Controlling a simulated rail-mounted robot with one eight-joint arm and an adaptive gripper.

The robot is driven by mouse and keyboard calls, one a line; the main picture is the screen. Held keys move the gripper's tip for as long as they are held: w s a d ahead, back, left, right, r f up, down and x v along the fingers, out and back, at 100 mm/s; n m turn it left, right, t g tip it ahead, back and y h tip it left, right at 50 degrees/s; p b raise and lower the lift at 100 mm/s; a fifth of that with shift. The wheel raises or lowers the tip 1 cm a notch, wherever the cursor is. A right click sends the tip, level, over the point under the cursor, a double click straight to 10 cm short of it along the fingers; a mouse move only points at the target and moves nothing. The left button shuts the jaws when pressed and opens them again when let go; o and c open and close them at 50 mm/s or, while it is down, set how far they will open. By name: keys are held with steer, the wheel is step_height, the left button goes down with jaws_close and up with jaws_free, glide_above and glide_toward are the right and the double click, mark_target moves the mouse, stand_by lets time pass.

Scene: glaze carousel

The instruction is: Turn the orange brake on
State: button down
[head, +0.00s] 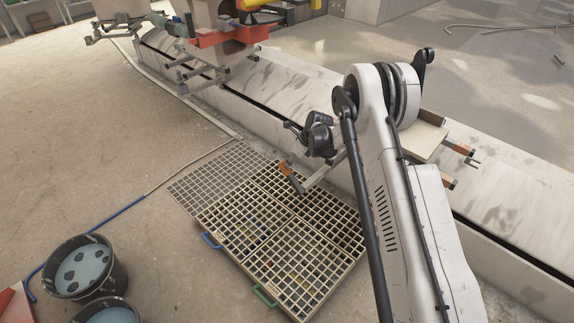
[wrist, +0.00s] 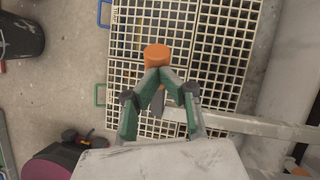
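The orange brake (head: 285,169) is a small lever with an orange end, at the end of a pale bar beside the floor grating in the head view. Its orange end (wrist: 157,53) shows just beyond my fingertips in the wrist view. My gripper (wrist: 158,73) has its green fingers drawn together at the tips, which overlap the lower edge of the orange end. I cannot tell whether they touch it. In the head view my dark wrist is up and to the right of the brake, and my fingers are not clear. Part of the lever is hidden behind the fingers.
The grating (head: 250,222) with blue and green handles lies under the brake. A long pale rail base (head: 290,85) runs behind it. The pale bar (wrist: 265,127) crosses the wrist view at right. Buckets (head: 84,268) stand at lower left; bare floor lies left.

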steer(key=s+d+r+n+p, duration=0.2)
steer(key=s+r, duration=0.1)
steer(key=r, duration=0.7)
steer(key=s+d+r+n+t+h+p, duration=0.1)
steer(key=s+d+r+n+p, duration=0.15)
steer(key=r, duration=0.85)
steer(key=s+d+r+n+p, duration=0.1)
steer(key=s+d+r, duration=0.25)
steer(key=r, duration=0.65)
steer(key=s+r+n+t+h+p, duration=0.15)
steer(key=s+r+n, duration=0.45)
steer(key=s+r, duration=0.6)
steer(key=s+d+r+n+t+p, duration=0.1)
steer(key=s+n, duration=0.3)
steer(key=s, duration=0.5)
steer(key=s+d+r+n+h+p, duration=0.1)
steer(key=s+d+r+n+p, duration=0.1)
steer(key=s, duration=0.7)
steer(key=s+d+r+n+t+h+p, duration=0.1)
steer(key=s+r+n, duration=0.2)
steer(key=s+n, duration=0.4)
steer(key=shift+s+d+r+t, duration=0.25)
steer(key=shift+s+d+t, duration=0.1)
steer(key=shift+s, duration=0.85)
